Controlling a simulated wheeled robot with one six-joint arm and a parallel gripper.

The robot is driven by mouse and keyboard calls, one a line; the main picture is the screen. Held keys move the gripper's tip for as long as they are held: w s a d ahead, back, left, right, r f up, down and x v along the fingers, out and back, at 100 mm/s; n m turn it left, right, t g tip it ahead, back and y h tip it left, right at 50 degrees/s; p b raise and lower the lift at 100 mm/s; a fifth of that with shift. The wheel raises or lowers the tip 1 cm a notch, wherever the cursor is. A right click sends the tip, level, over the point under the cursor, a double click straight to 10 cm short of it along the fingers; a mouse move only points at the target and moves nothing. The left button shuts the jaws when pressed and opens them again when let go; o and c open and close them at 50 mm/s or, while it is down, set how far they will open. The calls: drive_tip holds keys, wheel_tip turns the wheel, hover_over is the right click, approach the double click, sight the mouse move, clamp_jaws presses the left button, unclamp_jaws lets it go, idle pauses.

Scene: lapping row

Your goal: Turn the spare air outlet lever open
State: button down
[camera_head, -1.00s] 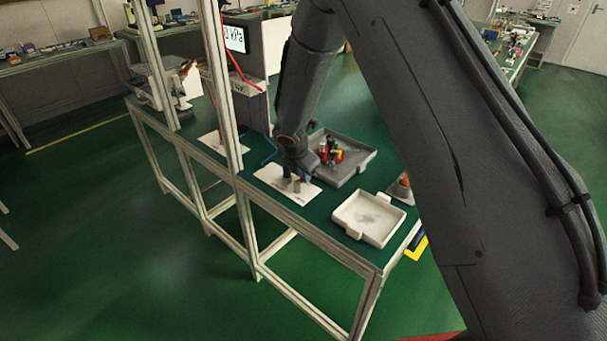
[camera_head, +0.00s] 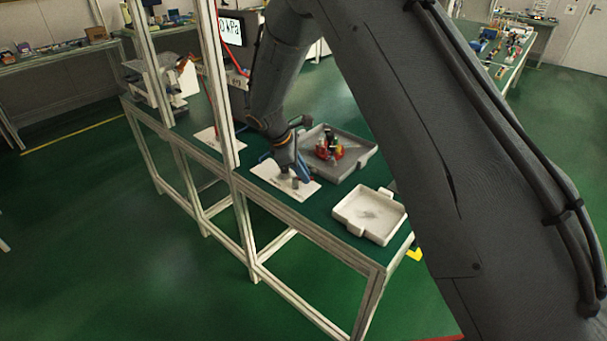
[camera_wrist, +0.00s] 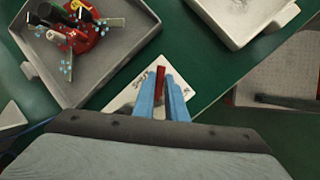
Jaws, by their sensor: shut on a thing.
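The spare air outlet lever (camera_wrist: 158,86) is a narrow red bar in the wrist view, between the two blue fingers of my gripper (camera_wrist: 163,97). The fingers are shut on it. In the head view my gripper (camera_head: 296,172) is low over the white plate (camera_head: 264,170) on the green bench. The lever cannot be made out there, and the wrist hides part of the plate. The outlet body below the lever is mostly hidden by the fingers.
A grey tray (camera_head: 349,172) holding a red fixture with coloured parts (camera_head: 328,149) stands just behind my gripper. An empty whitish tray (camera_head: 371,214) is to the right. A pale frame post (camera_head: 223,110) rises left of my arm. Green bench top shows between plate and trays.

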drive_tip(key=m, duration=0.1)
drive_tip(key=m+g+b, duration=0.1)
drive_tip(key=m, duration=0.2)
drive_tip(key=shift+s+a+m+g+b, duration=0.3)
drive_tip(key=shift+s+g+b, duration=0.05)
drive_tip(key=shift+g, duration=0.05)
drive_tip(key=shift+s+a+m+g+b, duration=0.15)
drive_tip(key=shift+m+g+b, duration=0.2)
drive_tip(key=shift+m, duration=0.55)
drive_tip(key=shift+s+a+m+g+b, duration=0.15)
drive_tip(key=shift+m+g, duration=0.3)
drive_tip(key=shift+m, duration=0.45)
drive_tip(key=c, duration=1.8)
unclamp_jaws()
drive_tip(key=shift+r, duration=0.1)
drive_tip(key=b+v, duration=0.2)
drive_tip(key=v, duration=0.5)
drive_tip(key=shift+a+r, duration=0.2)
drive_tip(key=shift+r, duration=0.05)
